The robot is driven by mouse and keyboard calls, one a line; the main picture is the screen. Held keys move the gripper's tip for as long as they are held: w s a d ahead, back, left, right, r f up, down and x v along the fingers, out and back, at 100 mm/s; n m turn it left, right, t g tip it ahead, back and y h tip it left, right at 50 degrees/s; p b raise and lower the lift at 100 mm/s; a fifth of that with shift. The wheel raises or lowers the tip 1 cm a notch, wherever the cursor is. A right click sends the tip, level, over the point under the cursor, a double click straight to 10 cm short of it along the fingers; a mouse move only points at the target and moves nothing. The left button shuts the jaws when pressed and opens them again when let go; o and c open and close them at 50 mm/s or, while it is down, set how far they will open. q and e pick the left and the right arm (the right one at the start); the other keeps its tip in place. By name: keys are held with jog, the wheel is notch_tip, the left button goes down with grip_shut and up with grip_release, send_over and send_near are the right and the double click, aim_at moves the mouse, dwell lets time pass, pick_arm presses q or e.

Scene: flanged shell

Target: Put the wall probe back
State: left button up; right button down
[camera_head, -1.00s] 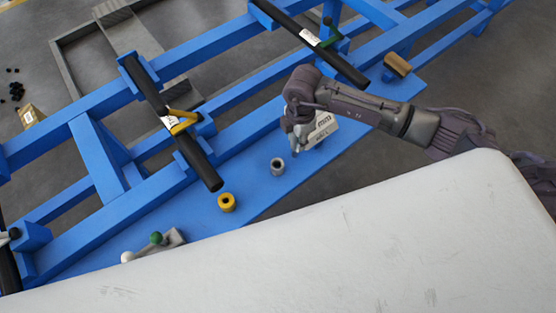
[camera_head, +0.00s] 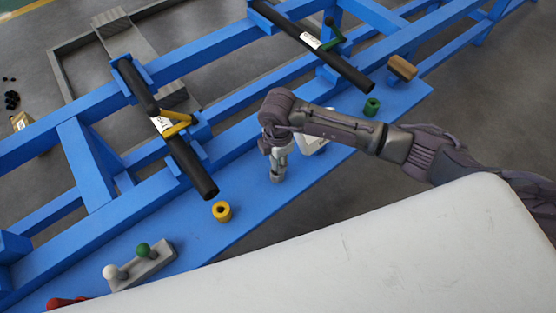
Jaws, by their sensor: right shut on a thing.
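My right gripper (camera_head: 279,158) points down over the blue shelf and is shut on a slim grey piece, which I take for the wall probe. The gripper hides most of it. A small grey cup (camera_head: 277,178) stands on the shelf directly under the fingertips. I cannot tell whether the probe is inside the cup or just above it. My left gripper is not in view.
On the blue shelf (camera_head: 238,222) stand a yellow ring (camera_head: 222,211), a green ring (camera_head: 371,106), a brush-like brown block (camera_head: 402,67) and a grey holder (camera_head: 148,267) with white and green knobs. A white box (camera_head: 314,143) is partly behind my right arm. Black tubes (camera_head: 186,160) cross the blue frame.

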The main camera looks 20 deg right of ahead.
jog(key=shift+f, duration=0.15)
jog(key=c, duration=0.8)
grip_release()
jog(key=shift+c, duration=0.2)
jog(key=shift+r, duration=0.3)
notch_tip(320, 180, up, 12)
jog(key=shift+f, duration=0.1)
